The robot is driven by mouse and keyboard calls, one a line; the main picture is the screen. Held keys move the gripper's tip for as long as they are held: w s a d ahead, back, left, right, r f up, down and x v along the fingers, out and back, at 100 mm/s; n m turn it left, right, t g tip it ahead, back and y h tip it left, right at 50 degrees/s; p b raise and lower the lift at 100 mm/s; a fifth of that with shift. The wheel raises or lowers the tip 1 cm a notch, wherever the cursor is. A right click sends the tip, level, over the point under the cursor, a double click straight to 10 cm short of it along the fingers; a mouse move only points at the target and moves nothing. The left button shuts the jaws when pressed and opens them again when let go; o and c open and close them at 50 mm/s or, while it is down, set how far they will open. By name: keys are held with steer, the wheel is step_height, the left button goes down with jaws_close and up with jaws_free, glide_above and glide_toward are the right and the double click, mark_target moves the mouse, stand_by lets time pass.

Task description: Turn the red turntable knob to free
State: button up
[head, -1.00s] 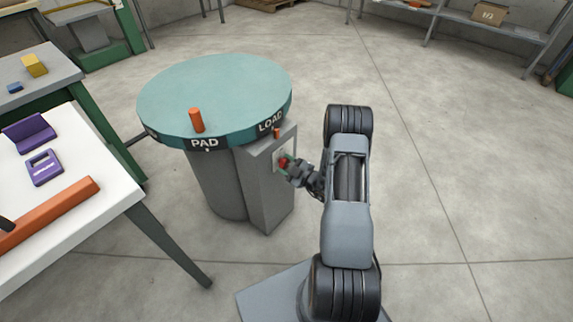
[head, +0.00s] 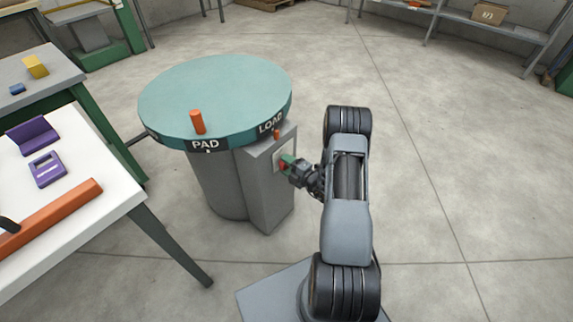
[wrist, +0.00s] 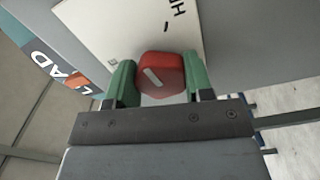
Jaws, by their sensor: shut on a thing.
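The red knob (wrist: 160,73) sits on a pale plate (wrist: 125,32) on the side of the grey box below the turntable. Its white mark runs slantwise across its face in the wrist view. My gripper (wrist: 159,80) is shut on the knob, with one green finger on each side. In the head view my gripper (head: 288,163) reaches the box from the right and mostly hides the knob. The teal turntable (head: 215,95) shows the words PAD and LOAD on its rim, and an orange peg (head: 197,122) stands on it. Lettering on the plate is partly cut off.
The grey box (head: 265,190) stands against the turntable's round pedestal. A white table (head: 110,205) with purple parts and an orange bar is at the left. The floor at the right is clear.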

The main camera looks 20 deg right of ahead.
steer(key=n, duration=0.4)
steer(key=shift+n, duration=0.3)
steer(key=n, duration=0.3)
steer(key=shift+n+b, duration=0.3)
steer(key=n+b, duration=0.1)
steer(key=n, duration=0.3)
steer(key=shift+a+n+b, duration=0.1)
steer(key=shift+n+b, duration=0.4)
steer(key=shift+n, duration=1.8)
steer(key=o, duration=0.9)
steer(key=shift+r, duration=0.1)
steer(key=shift+s, duration=0.1)
steer(key=p+v, duration=0.2)
steer(key=v, duration=1.1)
steer(key=shift+s+p, duration=0.3)
